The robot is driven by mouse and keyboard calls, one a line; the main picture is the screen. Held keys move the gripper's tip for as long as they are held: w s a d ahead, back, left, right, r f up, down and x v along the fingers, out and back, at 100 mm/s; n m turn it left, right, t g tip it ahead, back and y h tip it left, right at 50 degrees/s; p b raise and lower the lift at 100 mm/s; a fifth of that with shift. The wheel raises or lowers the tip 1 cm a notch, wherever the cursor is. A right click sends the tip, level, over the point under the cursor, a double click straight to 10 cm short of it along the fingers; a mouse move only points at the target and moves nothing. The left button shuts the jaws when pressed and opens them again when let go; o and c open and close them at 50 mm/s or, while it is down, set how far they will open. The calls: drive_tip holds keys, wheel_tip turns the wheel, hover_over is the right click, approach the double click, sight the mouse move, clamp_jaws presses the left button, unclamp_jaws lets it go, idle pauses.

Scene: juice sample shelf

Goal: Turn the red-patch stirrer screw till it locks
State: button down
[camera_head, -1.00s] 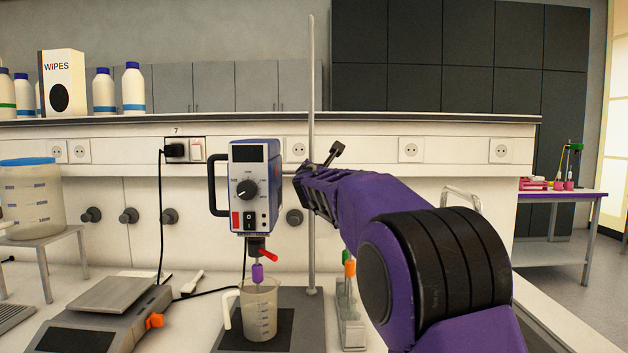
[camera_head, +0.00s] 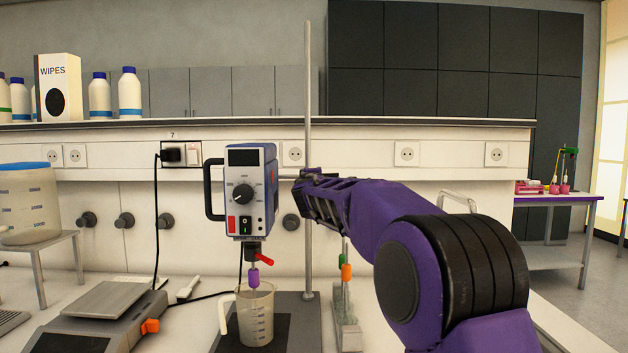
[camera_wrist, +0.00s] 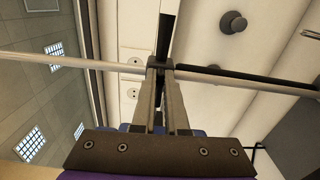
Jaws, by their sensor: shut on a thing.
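The stirrer (camera_head: 252,190) is a blue-and-white box with a dial, a switch and a red patch (camera_head: 231,224) at its lower left front. It is beside the upright metal rod (camera_head: 308,100). My gripper (camera_head: 302,182) reaches in from the right at the rod, level with the stirrer's upper part. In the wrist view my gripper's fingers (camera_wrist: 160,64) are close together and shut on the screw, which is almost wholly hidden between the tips. The metal rod (camera_wrist: 75,62) runs across that view behind the fingertips. Whether the screw is locked cannot be seen.
A jug (camera_head: 256,318) stands under the stirrer, with the stirring shaft above it. A balance (camera_head: 100,305) is at the left. A small rack with coloured-top tubes (camera_head: 346,300) stands below my arm. A purple-edged table (camera_head: 560,199) is at the right.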

drive_tip(key=shift+a+f+m, duration=0.25)
drive_tip(key=shift+a+m, duration=0.05)
drive_tip(key=shift+a, duration=0.15)
drive_tip(key=c, duration=0.9)
unclamp_jaws()
drive_tip(key=shift+a, duration=0.1)
drive_tip(key=shift+d+r, duration=0.15)
drive_tip(key=shift+d, duration=0.1)
drive_tip(key=s, duration=1.7)
drive_tip(key=shift+s, duration=0.2)
drive_tip(key=shift+o, duration=0.3)
